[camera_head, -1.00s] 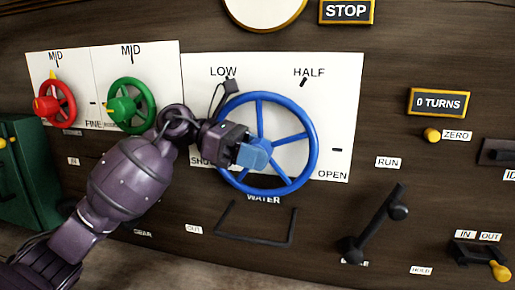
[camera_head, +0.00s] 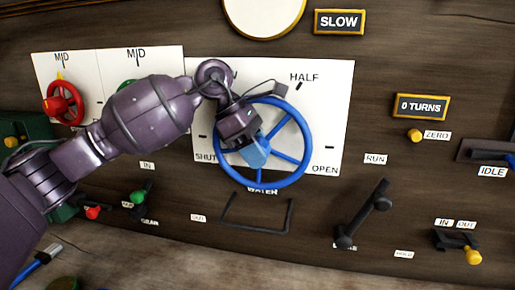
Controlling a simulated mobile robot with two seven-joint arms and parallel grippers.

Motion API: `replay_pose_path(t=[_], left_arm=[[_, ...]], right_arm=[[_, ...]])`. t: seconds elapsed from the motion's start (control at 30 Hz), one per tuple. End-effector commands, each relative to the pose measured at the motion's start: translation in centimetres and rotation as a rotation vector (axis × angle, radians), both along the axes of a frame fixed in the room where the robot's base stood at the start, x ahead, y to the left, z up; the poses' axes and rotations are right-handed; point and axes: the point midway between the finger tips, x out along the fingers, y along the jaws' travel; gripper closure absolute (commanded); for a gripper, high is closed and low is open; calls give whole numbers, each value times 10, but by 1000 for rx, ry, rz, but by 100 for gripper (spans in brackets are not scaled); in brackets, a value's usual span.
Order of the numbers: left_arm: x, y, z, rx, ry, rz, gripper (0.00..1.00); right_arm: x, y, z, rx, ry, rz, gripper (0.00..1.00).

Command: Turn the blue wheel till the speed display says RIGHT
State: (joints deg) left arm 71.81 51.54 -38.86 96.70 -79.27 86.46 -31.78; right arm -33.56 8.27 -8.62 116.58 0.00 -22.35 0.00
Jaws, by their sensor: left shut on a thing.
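The blue wheel (camera_head: 307,142) is mounted on a white plate marked LOW, HALF, OPEN and SHUT, with WATER below it. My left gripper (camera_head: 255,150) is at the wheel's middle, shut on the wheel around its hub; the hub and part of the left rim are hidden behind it. My left arm comes in from the left, and its wrist covers the LOW mark. The speed display (camera_head: 339,21) above right reads SLOW. My right gripper does not show.
A red wheel (camera_head: 64,103) and a mostly hidden green wheel (camera_head: 128,86) are to the left. A black lever (camera_head: 362,213), a turns display (camera_head: 422,106) reading 0 TURNS and a yellow ZERO knob (camera_head: 415,136) are to the right. A black bar handle (camera_head: 257,229) is below the wheel.

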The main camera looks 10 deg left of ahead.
Motion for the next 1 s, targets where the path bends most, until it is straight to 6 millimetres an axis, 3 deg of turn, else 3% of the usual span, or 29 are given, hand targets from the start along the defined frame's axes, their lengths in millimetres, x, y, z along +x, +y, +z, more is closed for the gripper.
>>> replay_pose_path(t=[0.6, 0.63, 0.77, 1.0], left_arm=[[0, 0, 0, 40, 1, 1, 79], [0, 0, 0, 40, 1, 1, 52], [0, 0, 0, 40, 0, 0, 32], [0, 0, 0, 40, 0, 0, 30]], right_arm=[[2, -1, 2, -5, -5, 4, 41], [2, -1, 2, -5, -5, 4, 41], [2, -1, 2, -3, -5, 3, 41], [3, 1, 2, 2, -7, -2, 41]])
